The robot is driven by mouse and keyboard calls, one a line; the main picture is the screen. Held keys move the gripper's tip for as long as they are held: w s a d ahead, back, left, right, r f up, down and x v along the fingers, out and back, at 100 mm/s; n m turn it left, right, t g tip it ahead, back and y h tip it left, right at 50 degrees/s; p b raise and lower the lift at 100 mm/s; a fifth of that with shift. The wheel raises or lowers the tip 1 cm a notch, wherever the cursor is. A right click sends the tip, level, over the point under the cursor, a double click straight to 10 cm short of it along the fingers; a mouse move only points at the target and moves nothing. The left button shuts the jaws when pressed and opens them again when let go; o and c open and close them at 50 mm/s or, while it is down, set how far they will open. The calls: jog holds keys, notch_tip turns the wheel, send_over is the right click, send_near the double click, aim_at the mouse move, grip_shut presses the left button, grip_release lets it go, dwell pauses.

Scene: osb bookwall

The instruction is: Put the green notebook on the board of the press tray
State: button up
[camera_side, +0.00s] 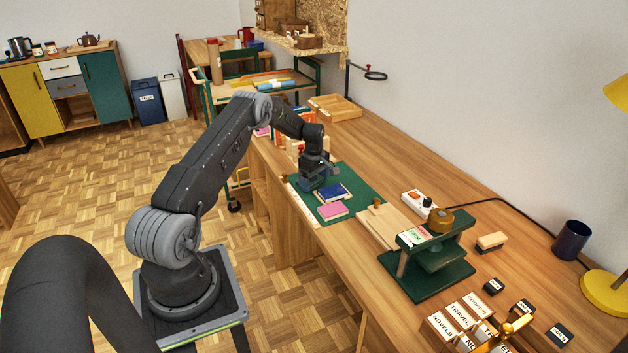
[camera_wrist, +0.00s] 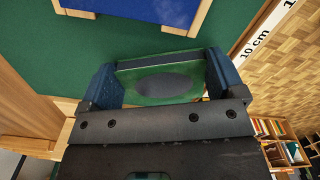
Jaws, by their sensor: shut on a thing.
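My gripper (camera_side: 318,183) is low over the green mat (camera_side: 360,188) on the long wooden bench. In the wrist view, my gripper (camera_wrist: 165,82) is shut on the green notebook (camera_wrist: 135,72), with one blue finger at each side of it. In the side view I cannot make out the notebook against the mat and gripper. A pale wooden board (camera_side: 398,233) with a small knob lies to the right of the mat, beside a green press (camera_side: 432,272). I cannot tell for sure whether this board is the press tray's.
A blue book (camera_side: 334,192) and a pink book (camera_side: 332,210) lie on the mat close to my gripper. A blue panel with tan edges (camera_wrist: 150,8) shows ahead in the wrist view. An empty wooden tray (camera_side: 336,108) stands behind; a white switch box (camera_side: 417,202) is near the board.

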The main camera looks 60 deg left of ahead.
jog(key=o, duration=0.7)
jog(key=shift+f, duration=0.1)
jog(key=shift+o, duration=0.2)
